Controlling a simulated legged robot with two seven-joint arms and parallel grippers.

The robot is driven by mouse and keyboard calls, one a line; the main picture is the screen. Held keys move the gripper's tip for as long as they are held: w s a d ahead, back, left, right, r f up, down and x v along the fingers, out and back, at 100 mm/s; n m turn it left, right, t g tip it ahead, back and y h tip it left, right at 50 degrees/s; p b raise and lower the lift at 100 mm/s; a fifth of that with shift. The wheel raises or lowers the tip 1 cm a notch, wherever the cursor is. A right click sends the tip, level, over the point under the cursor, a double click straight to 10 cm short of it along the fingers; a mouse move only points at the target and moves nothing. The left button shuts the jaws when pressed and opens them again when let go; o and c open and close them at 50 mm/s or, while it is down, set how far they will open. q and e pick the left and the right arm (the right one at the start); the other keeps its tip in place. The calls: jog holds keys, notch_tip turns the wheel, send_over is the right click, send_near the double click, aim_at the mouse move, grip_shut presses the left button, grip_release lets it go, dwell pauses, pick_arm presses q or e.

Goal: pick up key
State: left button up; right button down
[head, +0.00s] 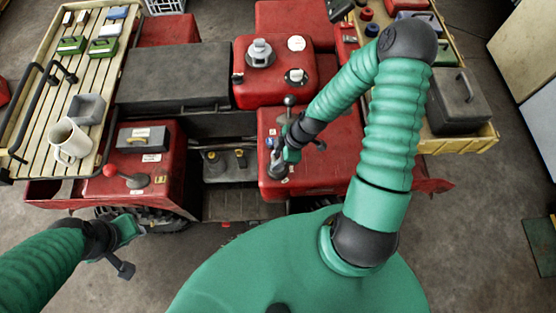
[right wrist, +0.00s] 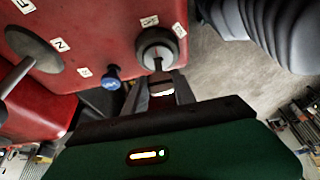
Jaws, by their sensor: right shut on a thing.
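My right gripper (right wrist: 161,92) is shut on the key (right wrist: 158,65), of which a short dark piece shows between the fingertips. The key meets the round, light-faced switch (right wrist: 157,46) on the red panel; I cannot tell how deep it sits. In the head view the right gripper (head: 281,160) is low at the left side of the red right-hand panel (head: 325,140), and the key is too small to make out there. My left gripper (head: 127,248) is at the lower left over the floor, away from everything; its jaws are not clear.
A blue knob (right wrist: 112,76) and a lever with a broad dark disc (right wrist: 33,48) stand beside the switch. A black toolbox (head: 458,100) is on the right. Bare floor lies in front.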

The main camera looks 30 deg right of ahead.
jog(key=shift+r, duration=0.6)
jog(key=s+r+p, duration=0.1)
jog(key=s+p, duration=0.7)
jog(key=s, duration=0.8)
jog(key=shift+a+r, duration=0.25)
jog(key=shift+r, duration=0.1)
jog(key=shift+r, duration=0.1)
jog(key=shift+r+p, duration=0.3)
jog(key=shift+p, duration=0.1)
